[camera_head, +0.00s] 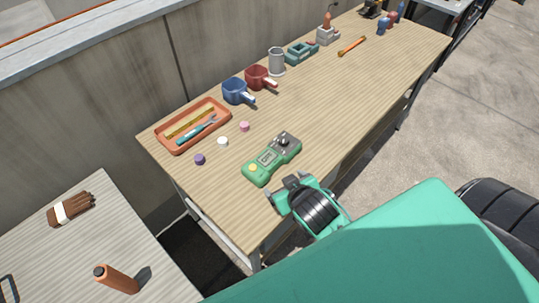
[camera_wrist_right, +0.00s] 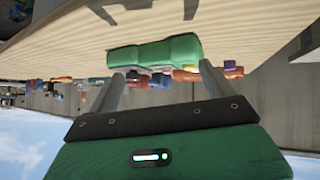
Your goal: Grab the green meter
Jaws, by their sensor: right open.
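The green meter (camera_head: 272,159) lies on the wooden workbench (camera_head: 330,110) near its front edge, with a small screen, a yellow dial and a dark end. It also shows in the right wrist view (camera_wrist_right: 156,53), just beyond the fingertips. My right gripper (camera_head: 285,187) is at the bench's front edge, close to the meter's near side. In the right wrist view its two fingers (camera_wrist_right: 160,75) are spread apart, with nothing held between them. I cannot tell whether a fingertip touches the meter. My left gripper is not in view.
An orange tray (camera_head: 160,142) with tools, a blue cup (camera_head: 235,91), a red cup (camera_head: 258,76) and small caps (camera_head: 199,159) stand behind the meter. A second table (camera_head: 65,255) holds an orange cylinder (camera_head: 117,279). The bench right of the meter is clear.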

